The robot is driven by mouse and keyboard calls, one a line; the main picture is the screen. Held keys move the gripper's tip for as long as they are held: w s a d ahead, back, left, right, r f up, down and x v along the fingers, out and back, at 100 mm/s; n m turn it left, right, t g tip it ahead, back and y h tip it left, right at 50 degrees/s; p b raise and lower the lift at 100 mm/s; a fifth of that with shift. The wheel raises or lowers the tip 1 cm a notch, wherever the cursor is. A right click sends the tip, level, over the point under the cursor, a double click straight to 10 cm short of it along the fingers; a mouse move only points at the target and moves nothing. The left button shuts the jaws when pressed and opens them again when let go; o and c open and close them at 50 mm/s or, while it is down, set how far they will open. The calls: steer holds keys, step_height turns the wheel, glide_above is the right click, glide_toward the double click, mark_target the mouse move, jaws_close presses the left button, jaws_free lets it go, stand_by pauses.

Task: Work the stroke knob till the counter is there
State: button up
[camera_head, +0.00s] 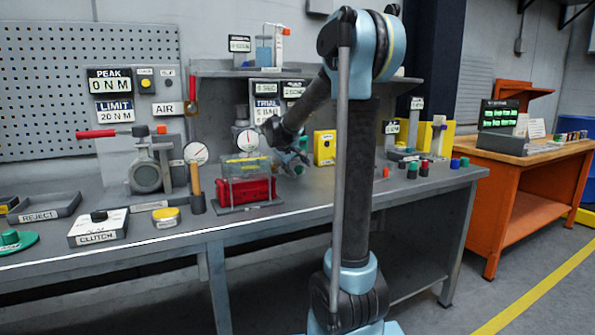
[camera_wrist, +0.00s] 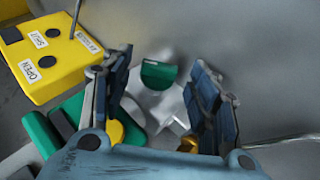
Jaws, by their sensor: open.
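My gripper (camera_head: 294,162) is over the bench, left of my arm's upright column in the head view. In the wrist view my gripper (camera_wrist: 160,72) is open, with one blue-grey finger on each side. A silver star-shaped part with a green half-round piece (camera_wrist: 158,74) shows between the fingers, apart from both as far as I can tell. It may be the stroke knob, but I see no label on it. A green body with a yellow round part (camera_wrist: 45,135) lies at lower left, partly behind the gripper.
A yellow box (camera_wrist: 52,60) marked OPEN and SHUT stands close left of the gripper; it shows in the head view too (camera_head: 324,148). A red part under a clear cover (camera_head: 243,190) stands left of the gripper. Several small coloured cylinders (camera_head: 424,168) stand right.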

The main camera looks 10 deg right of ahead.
steer(key=v, duration=1.1)
steer(key=shift+a, duration=0.2)
steer(key=shift+s+r, duration=0.1)
